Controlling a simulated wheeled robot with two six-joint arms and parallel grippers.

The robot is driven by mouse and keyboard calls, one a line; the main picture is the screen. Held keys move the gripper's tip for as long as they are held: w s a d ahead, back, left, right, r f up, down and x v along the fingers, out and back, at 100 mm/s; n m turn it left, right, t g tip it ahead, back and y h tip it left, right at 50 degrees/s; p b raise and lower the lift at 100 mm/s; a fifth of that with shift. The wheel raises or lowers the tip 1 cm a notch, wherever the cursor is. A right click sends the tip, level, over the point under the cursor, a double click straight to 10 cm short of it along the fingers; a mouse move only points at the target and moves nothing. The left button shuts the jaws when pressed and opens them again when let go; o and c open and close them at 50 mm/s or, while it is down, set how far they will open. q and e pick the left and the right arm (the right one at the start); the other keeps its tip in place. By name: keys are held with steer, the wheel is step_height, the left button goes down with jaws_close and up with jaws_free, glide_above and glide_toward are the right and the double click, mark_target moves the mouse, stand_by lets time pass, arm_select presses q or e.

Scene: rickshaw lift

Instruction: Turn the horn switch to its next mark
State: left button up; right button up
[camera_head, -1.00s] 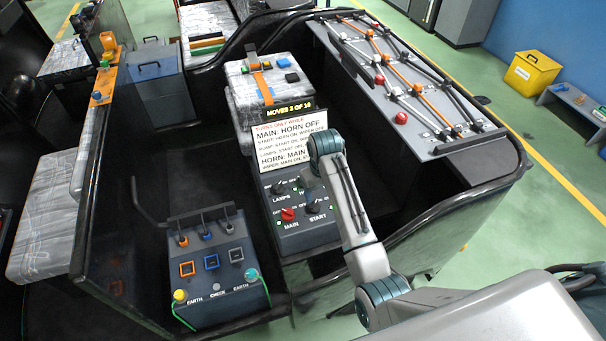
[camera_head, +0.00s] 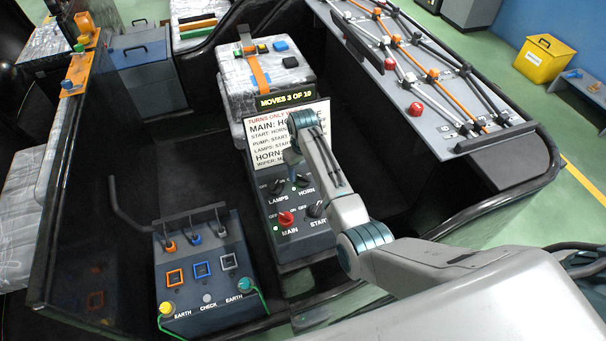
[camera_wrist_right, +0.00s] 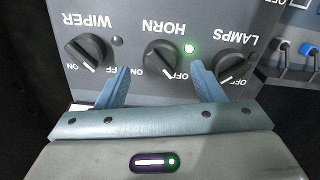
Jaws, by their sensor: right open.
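The horn switch is a black round knob (camera_wrist_right: 165,58) with a white pointer line, in the right wrist view on a grey panel (camera_wrist_right: 130,15). Its pointer lies toward the OFF label. In the head view my right gripper (camera_head: 293,178) is over the panel's upper row, partly hiding the horn switch. My left gripper is not in view.
The wiper knob (camera_wrist_right: 88,52) and lamps knob (camera_wrist_right: 236,62) flank it closely. The red main knob (camera_head: 286,217) and start knob (camera_head: 317,209) sit in the lower row. A switch box (camera_head: 205,265) stands left.

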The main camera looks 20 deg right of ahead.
mark_target(303, 177)
steer(key=shift+f, duration=0.75)
steer(key=shift+s+f, duration=0.15)
steer(key=shift+f, duration=0.65)
steer(key=c, duration=1)
